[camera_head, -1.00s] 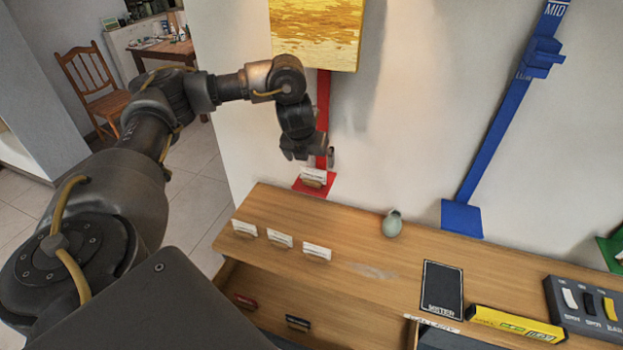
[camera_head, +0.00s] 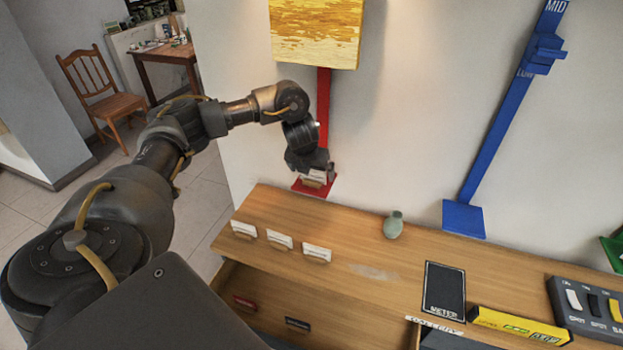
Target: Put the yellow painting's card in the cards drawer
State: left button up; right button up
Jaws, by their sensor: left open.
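The yellow painting (camera_head: 315,32) hangs on the wall above a red strip (camera_head: 323,105). A small white card in a wooden holder (camera_head: 314,181) stands on the red base plate (camera_head: 300,187) at the foot of this strip. My left gripper (camera_head: 318,172) is open and low over this card, its fingers close to it. I cannot tell whether they touch it. Below the wooden top, an open drawer-like space (camera_head: 265,318) holds a red and a dark small item. I cannot read a cards label there. My right gripper is not in view.
Three white cards in holders (camera_head: 281,240) stand in a row on the wooden top (camera_head: 345,255). A green-grey vase (camera_head: 393,225), a dark meter panel (camera_head: 443,290), a yellow box (camera_head: 518,325) and a switch box (camera_head: 590,305) are further right. A blue strip (camera_head: 505,110) runs up the wall.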

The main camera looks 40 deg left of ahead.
aim_at(313, 173)
pick_arm(q)
jog(key=x, duration=0.3)
jog(key=shift+w+a+f+p, duration=0.15)
jog(key=shift+w+f+p, duration=0.1)
jog(key=shift+p, duration=0.15)
jog(key=shift+s, duration=0.1)
jog(key=c, duration=1)
jog(key=shift+r, duration=0.1)
